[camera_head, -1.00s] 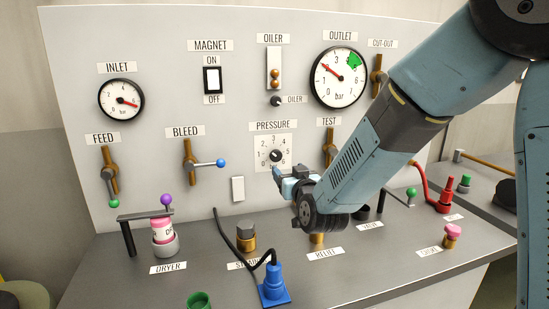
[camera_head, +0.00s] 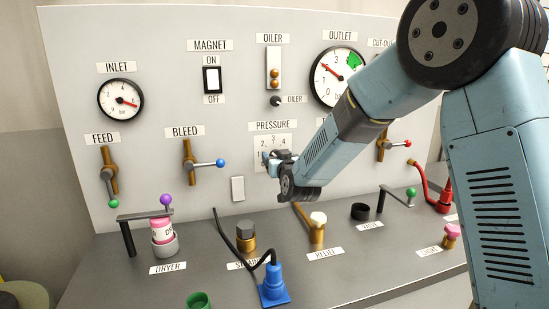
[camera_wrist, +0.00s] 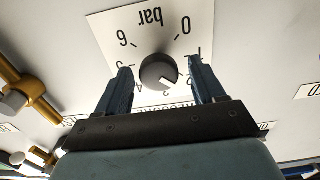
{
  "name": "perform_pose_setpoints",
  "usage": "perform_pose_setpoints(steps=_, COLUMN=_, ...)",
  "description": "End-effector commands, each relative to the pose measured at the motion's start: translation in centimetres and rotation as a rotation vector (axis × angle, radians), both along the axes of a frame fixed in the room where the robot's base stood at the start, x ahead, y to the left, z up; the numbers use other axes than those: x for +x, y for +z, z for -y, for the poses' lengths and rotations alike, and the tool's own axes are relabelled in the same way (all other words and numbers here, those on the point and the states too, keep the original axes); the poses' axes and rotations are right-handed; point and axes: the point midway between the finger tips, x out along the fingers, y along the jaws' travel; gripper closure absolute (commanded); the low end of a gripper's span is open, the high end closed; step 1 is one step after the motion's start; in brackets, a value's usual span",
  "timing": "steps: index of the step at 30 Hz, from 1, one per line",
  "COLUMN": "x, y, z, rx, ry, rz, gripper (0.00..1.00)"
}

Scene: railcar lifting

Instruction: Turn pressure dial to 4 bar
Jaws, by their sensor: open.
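The pressure dial's white plate (camera_head: 283,141) is on the upright panel below the PRESSURE label in the head view, its knob hidden by my gripper (camera_head: 274,157). In the wrist view the plate (camera_wrist: 110,28) appears upside down with the round dark knob (camera_wrist: 159,72) at its middle. The knob's white mark points to the lower right, near the 2. My gripper (camera_wrist: 160,66) is open, one finger on either side of the knob with gaps visible. I cannot tell how far the fingertips reach along the knob. The outlet gauge (camera_head: 333,80) is partly hidden by my arm; its needle is red.
The bleed lever (camera_head: 207,163) with a blue ball is left of the dial, and a small white plate (camera_head: 238,189) is below left. The relief valve (camera_head: 317,227) stands below on the bench.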

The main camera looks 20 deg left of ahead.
Motion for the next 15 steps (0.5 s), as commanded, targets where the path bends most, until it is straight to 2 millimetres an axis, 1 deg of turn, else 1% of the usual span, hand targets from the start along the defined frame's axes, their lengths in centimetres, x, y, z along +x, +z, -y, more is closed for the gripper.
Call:
perform_pose_setpoints(steps=5, x=-0.02, y=0.0, z=-0.01, rx=0.0, ry=0.0, rz=0.0, gripper=0.31)
perform_pose_setpoints(steps=15, x=-0.06, y=0.01, z=-0.04, rx=0.0, ry=0.001, rz=0.0, gripper=0.63)
